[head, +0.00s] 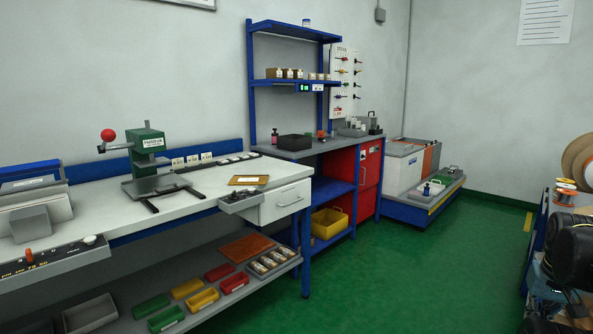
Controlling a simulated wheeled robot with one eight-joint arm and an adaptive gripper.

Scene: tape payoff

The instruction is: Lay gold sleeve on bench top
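A flat gold-coloured rectangular piece (248,180), which looks like the gold sleeve, lies flat on the white bench top (225,190). It is near the bench's right end, behind a small grey tray (240,201) and right of the green press (147,158). No fingertips of my gripper show in this view. Black rounded parts at the right edge look like my arm, far from the gold piece, and what they hold, if anything, cannot be seen.
A control box (50,262) and grey equipment (35,215) stand at the bench's left. Coloured bins (187,288) fill the lower shelf. A blue-framed workstation (292,80) stands beyond. Spools (566,190) are at the right. Green floor (420,270) is clear between.

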